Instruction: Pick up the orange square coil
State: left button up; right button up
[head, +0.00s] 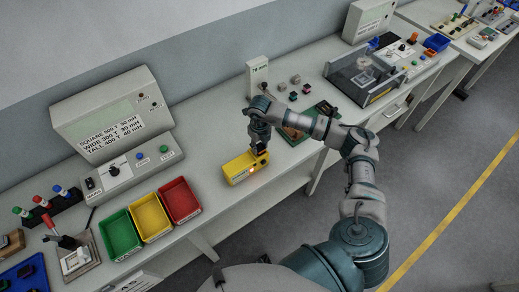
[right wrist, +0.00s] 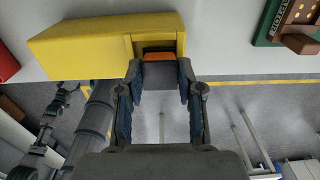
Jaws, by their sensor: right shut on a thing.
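The orange square coil (right wrist: 158,56) shows as an orange strip above a dark grey face in the right wrist view. It is between the fingertips of my right gripper (right wrist: 160,82), at the notched end of a yellow box (right wrist: 105,45). My right gripper (head: 261,149) is shut on the coil and points down over the right end of the yellow box (head: 240,170) in the head view. Fingers hide most of the coil there. Whether the coil still touches the box, I cannot tell. My left gripper is not in view.
Green (head: 120,236), yellow (head: 151,218) and red (head: 180,202) bins stand left of the yellow box. A meter console (head: 112,120) is behind them. A green board (head: 293,133) and small loose parts lie to the right. The bench's front edge is close.

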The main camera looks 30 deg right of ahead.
aim_at(259, 147)
jog(key=shift+a+r, duration=0.1)
jog(key=shift+r, duration=0.55)
notch_tip(259, 147, up, 2)
jog(key=shift+r+b, duration=0.2)
jog(key=shift+b, duration=0.35)
jog(key=s+a+b, duration=0.1)
jog(key=s+a, duration=0.1)
jog(key=s, duration=0.5)
jog(key=s+a+r+b, duration=0.1)
jog(key=s+a, duration=0.1)
jog(key=s, duration=0.6)
jog(key=shift+s+a+r, duration=0.2)
jog(key=shift+a, duration=0.1)
jog(key=shift+w, duration=0.1)
